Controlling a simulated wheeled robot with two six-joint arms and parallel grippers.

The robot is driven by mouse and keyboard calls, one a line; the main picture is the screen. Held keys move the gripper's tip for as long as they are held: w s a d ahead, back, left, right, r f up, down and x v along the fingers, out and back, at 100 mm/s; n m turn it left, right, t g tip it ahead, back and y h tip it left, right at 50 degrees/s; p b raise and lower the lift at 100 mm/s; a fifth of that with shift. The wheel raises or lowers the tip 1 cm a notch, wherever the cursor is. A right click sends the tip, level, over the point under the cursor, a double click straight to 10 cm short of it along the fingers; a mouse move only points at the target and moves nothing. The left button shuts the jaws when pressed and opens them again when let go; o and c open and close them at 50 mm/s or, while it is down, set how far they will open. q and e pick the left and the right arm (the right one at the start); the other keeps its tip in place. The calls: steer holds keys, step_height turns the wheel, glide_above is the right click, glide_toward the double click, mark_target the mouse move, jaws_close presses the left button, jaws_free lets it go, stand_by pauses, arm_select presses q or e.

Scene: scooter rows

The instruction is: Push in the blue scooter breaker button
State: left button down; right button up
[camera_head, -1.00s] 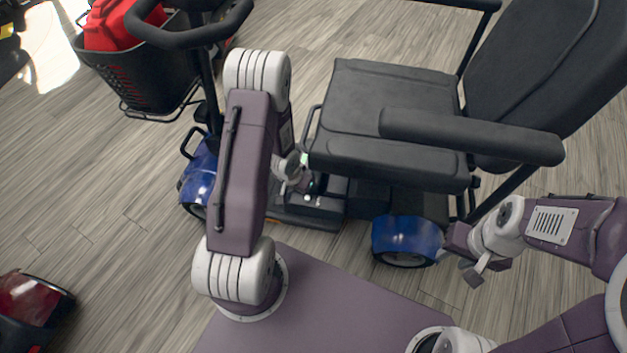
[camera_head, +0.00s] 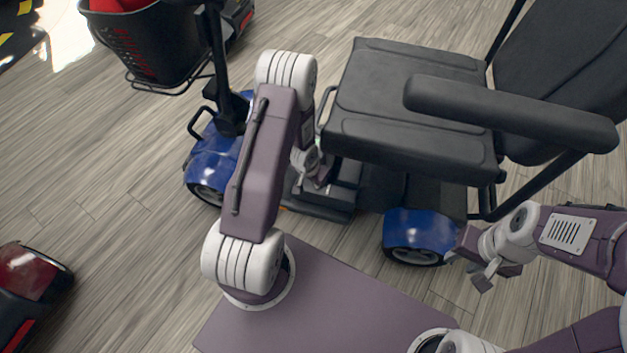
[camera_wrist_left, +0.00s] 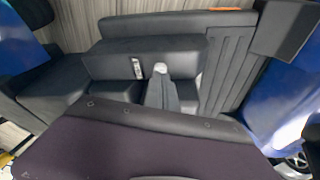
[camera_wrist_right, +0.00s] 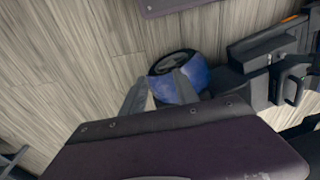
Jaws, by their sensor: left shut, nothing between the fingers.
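The blue scooter (camera_head: 420,228) stands in front of me with its black seat above a dark box (camera_head: 340,195) low on its deck. I cannot make out the breaker button for certain; my left arm and gripper cover part of the box in the head view. My left gripper (camera_head: 322,180) is shut and empty, reaching down at the box. In the left wrist view its fingertips (camera_wrist_left: 160,70) are over the box's face, beside a small light-marked switch (camera_wrist_left: 137,68); contact is unclear. My right gripper (camera_head: 493,278) is open and empty, near the blue rear wheel cover (camera_wrist_right: 180,83).
The seat (camera_head: 410,100) and armrest (camera_head: 510,110) overhang the box on the right. The steering column and black basket (camera_head: 150,45) are at the upper left. A dark red vehicle part (camera_head: 30,285) is at the lower left. Grey floor lies open between.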

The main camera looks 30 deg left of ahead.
arm_select(q)
steer(key=shift+w+f, duration=0.15)
steer(key=shift+f, duration=0.2)
